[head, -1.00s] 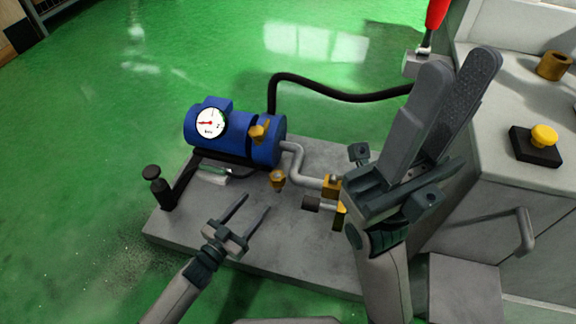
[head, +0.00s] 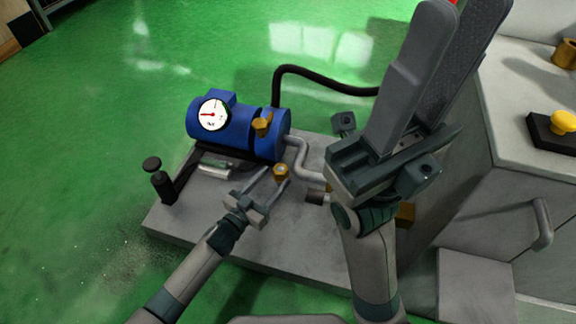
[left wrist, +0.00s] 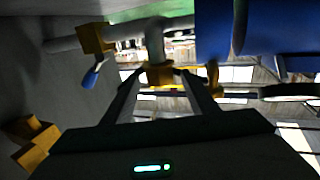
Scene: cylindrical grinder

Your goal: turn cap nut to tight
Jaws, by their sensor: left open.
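The brass cap nut (head: 281,170) stands low on the grey base plate, in front of the blue pump. My left gripper (head: 275,177) is open, with its two thin fingers reaching to the nut. In the left wrist view a brass piece (left wrist: 160,74), which looks like this nut, sits between the fingertips (left wrist: 163,80) at the end of a grey pipe. I cannot tell whether the fingers touch it. My right gripper (head: 436,60) is large in the foreground, pointing up, its fingers apart and nothing seen between them.
The blue pump (head: 232,128) with a white gauge (head: 213,114) stands behind the nut. A bent grey pipe (head: 303,160) runs to its right. A black post (head: 160,183) stands at the plate's left. A grey machine cabinet (head: 500,190) bounds the right; green floor is clear at left.

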